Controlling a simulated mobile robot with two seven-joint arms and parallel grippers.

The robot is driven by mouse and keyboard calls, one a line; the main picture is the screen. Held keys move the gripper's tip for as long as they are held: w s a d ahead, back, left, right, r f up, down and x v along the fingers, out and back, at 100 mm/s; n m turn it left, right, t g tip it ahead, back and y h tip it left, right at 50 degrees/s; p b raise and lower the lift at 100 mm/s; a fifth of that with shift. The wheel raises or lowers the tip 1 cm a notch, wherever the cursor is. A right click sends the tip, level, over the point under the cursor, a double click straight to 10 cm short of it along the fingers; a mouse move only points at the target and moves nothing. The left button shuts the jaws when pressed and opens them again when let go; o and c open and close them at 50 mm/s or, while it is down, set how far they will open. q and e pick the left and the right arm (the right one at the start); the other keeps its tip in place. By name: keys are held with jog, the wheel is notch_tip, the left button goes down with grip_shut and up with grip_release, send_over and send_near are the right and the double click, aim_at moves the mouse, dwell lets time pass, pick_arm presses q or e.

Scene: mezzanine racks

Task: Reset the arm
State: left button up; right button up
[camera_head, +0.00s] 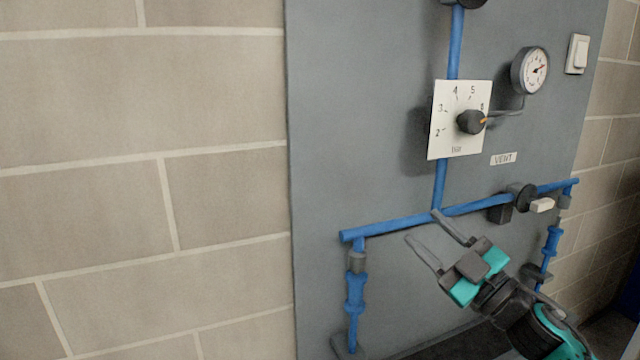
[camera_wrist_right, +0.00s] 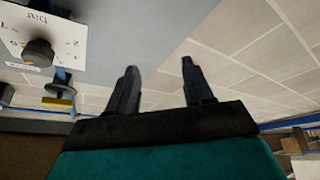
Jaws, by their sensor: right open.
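My right gripper (camera_head: 424,231) is open and empty in the head view. Its two fingers point up and left in front of the grey panel, and one fingertip overlaps the blue pipe in the picture; I cannot tell whether they touch. In the right wrist view the two fingers (camera_wrist_right: 158,82) stand apart with nothing between them. My left gripper is not in view. The black dial knob (camera_head: 470,122) on the white scale plate (camera_head: 445,142) has its orange mark toward the 6. The knob also shows at the upper left of the right wrist view (camera_wrist_right: 38,54).
The grey panel (camera_head: 350,110) carries blue pipes (camera_head: 390,229), a pressure gauge (camera_head: 531,70), a VENT label (camera_head: 503,158), a valve with a pale handle (camera_head: 541,205) and a white switch (camera_head: 577,54). A block wall (camera_head: 130,110) lies to the left. The space left of my right gripper looks clear.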

jog(key=s+f+m+g+h, duration=0.2)
jog(key=s+f+m+h, duration=0.2)
jog(key=s+f, duration=0.4)
jog(key=s+f+m+g+h, duration=0.2)
jog(key=s+f+m, duration=0.3)
jog(key=f, duration=1)
jog(key=s+f+m+g+h, duration=0.2)
jog(key=s+f+m+h, duration=0.2)
jog(key=s+f, duration=0.7)
jog(key=shift+s+f+g+h, duration=0.3)
jog(key=shift+s+f+h, duration=0.1)
jog(key=shift+f+h, duration=0.4)
